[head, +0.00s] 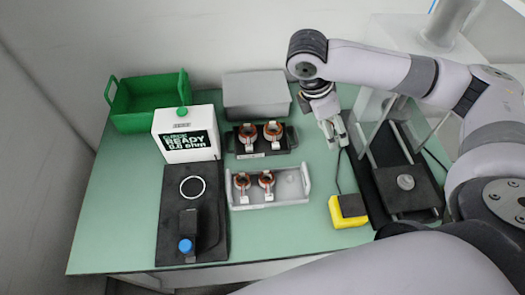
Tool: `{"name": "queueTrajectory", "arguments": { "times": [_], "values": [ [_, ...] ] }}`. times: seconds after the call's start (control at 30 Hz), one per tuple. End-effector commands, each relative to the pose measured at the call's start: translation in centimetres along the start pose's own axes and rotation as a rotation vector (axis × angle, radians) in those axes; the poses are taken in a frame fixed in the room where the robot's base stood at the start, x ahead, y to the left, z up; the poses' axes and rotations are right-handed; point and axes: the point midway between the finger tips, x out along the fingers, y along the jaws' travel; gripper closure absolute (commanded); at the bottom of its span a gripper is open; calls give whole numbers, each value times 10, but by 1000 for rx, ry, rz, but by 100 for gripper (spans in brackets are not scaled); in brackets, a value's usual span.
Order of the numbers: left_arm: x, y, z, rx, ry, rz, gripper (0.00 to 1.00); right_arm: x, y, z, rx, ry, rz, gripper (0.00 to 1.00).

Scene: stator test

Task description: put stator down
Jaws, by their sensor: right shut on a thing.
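My right gripper (333,132) hangs fingers-down over the table, right of the black tray and left of the clear-panelled fixture. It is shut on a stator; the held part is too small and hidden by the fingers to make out. Two copper-ringed stators (273,130) stand in the black tray (284,148). Two more stators (266,180) stand in the left part of the white tray (258,203), whose right part holds none. My left gripper is not in view.
The black fixture (363,178) with a round metal knob stands at the right. A yellow block (347,221) lies left of it. A tester (185,142) with a screen reading "READY 0.0 ohm", a black plate (170,222) with a ring, a green bin (150,100) and a grey box (257,102) are around.

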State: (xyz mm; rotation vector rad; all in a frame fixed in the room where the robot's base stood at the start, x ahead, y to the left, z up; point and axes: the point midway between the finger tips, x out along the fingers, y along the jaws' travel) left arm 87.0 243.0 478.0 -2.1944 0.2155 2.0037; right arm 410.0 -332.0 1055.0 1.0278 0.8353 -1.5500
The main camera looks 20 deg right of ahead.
Motion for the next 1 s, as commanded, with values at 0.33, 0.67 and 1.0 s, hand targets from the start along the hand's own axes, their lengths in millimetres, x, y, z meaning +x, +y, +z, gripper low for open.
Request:
{"name": "queueTrajectory", "arguments": {
  "times": [0.33, 0.67, 1.0],
  "values": [
    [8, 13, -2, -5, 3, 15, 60, 24, 0, -6, -42, 0, 10, 61],
    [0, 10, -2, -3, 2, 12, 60, 101, 0, -38, -40, -1, 10, 61],
    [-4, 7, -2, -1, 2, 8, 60, 147, 1, -57, -37, 0, 14, 61]
  ]
}}
